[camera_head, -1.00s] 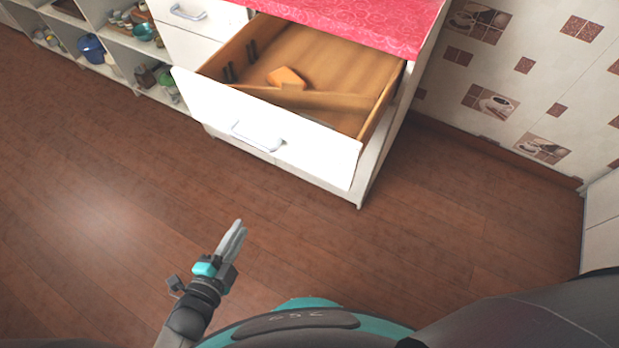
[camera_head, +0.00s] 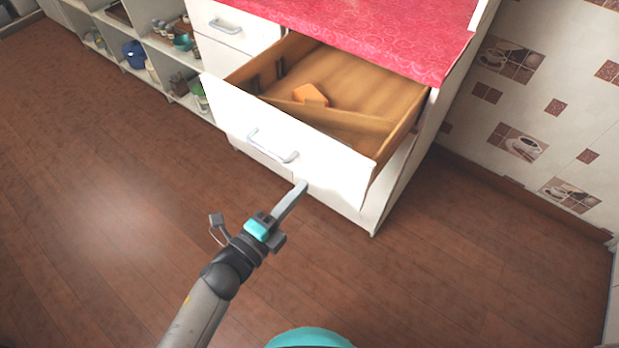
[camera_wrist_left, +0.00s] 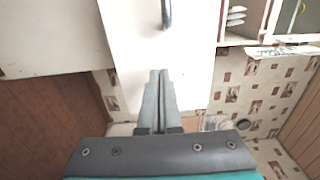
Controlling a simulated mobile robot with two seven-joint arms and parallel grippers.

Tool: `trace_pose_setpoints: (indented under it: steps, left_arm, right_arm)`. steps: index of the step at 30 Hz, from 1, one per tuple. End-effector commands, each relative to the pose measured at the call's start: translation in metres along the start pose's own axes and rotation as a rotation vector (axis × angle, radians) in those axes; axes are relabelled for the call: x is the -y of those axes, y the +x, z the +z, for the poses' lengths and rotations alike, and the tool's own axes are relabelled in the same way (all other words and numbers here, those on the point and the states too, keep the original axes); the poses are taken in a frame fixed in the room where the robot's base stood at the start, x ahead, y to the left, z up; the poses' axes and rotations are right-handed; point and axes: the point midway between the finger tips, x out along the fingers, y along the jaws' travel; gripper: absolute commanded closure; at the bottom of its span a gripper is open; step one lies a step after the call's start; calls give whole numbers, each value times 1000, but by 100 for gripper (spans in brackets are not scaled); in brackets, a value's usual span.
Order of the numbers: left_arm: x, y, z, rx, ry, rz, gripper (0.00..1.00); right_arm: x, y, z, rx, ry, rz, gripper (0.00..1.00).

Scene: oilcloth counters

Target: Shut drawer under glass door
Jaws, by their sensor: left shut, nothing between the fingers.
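The drawer (camera_head: 330,162) is pulled out from under the red-topped counter, its white front facing me with a grey bar handle (camera_head: 272,147). Inside the drawer lie an orange block (camera_head: 311,95) and a wooden divider. My left gripper (camera_head: 302,187) is shut and empty, its tips just in front of the lower part of the drawer front, right of and below the handle. In the left wrist view the closed fingers (camera_wrist_left: 160,75) point at the white front, with the handle (camera_wrist_left: 167,14) beyond them. I cannot tell whether the tips touch it. My right gripper and the glass door are not in the head view.
Open shelves (camera_head: 165,50) with a blue pot (camera_head: 134,54) and jars stand to the left. A closed drawer (camera_head: 232,27) is beside the open one. A tiled wall (camera_head: 530,100) is at the right. The wooden floor (camera_head: 110,200) in front is clear.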

Motion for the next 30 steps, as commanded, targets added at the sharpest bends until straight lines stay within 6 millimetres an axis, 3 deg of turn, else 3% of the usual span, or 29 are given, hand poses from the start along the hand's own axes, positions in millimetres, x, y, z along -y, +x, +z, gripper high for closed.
trace_pose_setpoints:
  steps: [3,9,30]
  left_arm:
    - [0,20,0,-1,1,-2,100]
    - [0,37,0,-1,-2,-1,100]
    - [0,50,0,1,-1,-1,100]
  right_arm:
    - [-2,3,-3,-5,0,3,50]
    - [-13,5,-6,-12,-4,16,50]
    - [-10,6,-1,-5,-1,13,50]
